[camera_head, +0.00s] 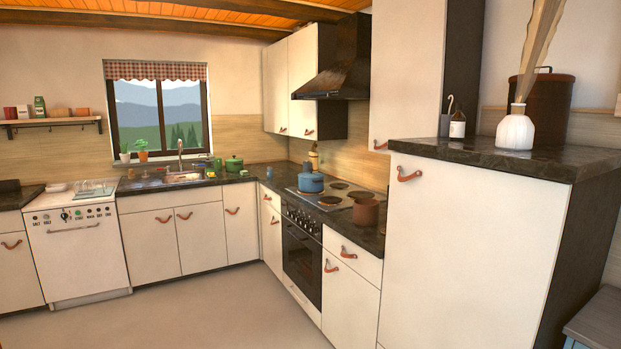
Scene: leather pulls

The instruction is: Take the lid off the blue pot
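A blue pot (311,185) stands on the rear left part of the black-and-steel cooktop (345,186), across the room. A lid (311,174) seems to sit on top of it, with a small dark knob. The pot is small in the view, so its handles are hard to make out. Neither of my grippers shows in the head view.
A brown pot (366,212) stands at the cooktop's front right edge. A green pot (234,164) is on the far counter by the sink (183,178). A tall white cabinet (470,250) stands in the right foreground. The floor (200,310) in front is clear.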

